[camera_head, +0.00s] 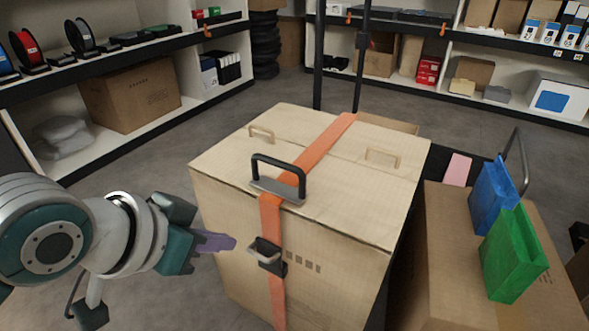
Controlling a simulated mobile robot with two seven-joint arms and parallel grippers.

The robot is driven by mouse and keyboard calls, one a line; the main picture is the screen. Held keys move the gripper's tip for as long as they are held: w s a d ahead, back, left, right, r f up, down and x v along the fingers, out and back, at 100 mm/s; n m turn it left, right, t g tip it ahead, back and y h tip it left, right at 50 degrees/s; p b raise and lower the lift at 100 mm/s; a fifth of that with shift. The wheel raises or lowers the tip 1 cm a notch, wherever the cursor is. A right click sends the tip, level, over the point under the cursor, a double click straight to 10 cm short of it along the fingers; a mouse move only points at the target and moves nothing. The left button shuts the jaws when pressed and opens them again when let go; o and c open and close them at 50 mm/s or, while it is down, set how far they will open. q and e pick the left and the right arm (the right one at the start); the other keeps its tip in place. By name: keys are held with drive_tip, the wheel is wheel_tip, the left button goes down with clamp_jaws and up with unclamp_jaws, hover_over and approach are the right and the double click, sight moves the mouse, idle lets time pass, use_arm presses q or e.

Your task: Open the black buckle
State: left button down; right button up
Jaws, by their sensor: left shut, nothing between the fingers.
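A large light-brown carton (225,167) stands in the middle, with an orange strap (325,142) running over its top and down its front face. A black and grey buckle (270,257) sits on the strap on the front face, its lighter lever part sticking out. A black handle (279,162) on a grey plate stands upright on top, across the strap. My left gripper (231,243) is to the left of the buckle, its purple fingers shut and empty, pointing right. A small gap shows between fingertips and buckle. My right gripper is not in view.
To the right stands a lower carton (440,270) with a blue bag (492,198) and a green bag (513,254) on it. Shelves (215,88) line the left and back walls. Grey floor is free behind the carton.

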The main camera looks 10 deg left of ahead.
use_arm(q)
drive_tip(key=f, duration=0.1)
drive_tip(key=b, duration=0.8)
approach(267, 247)
drive_tip(key=x, duration=0.4)
drive_tip(key=shift+w+f, duration=0.1)
drive_tip(key=shift+f, duration=0.05)
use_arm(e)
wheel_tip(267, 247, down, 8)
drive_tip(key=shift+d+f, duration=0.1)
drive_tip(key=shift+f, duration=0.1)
use_arm(q)
drive_tip(key=shift+w+d+f, duration=0.1)
drive_tip(key=shift+w+f, duration=0.1)
drive_tip(key=shift+w, duration=0.15)
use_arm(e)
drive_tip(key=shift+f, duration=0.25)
use_arm(q)
drive_tip(key=shift+s, duration=0.1)
drive_tip(key=shift+s+f, duration=0.15)
drive_tip(key=shift+s, duration=0.1)
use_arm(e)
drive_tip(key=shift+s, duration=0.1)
use_arm(q)
drive_tip(key=shift+s+t, duration=0.1)
drive_tip(key=shift+t, duration=0.2)
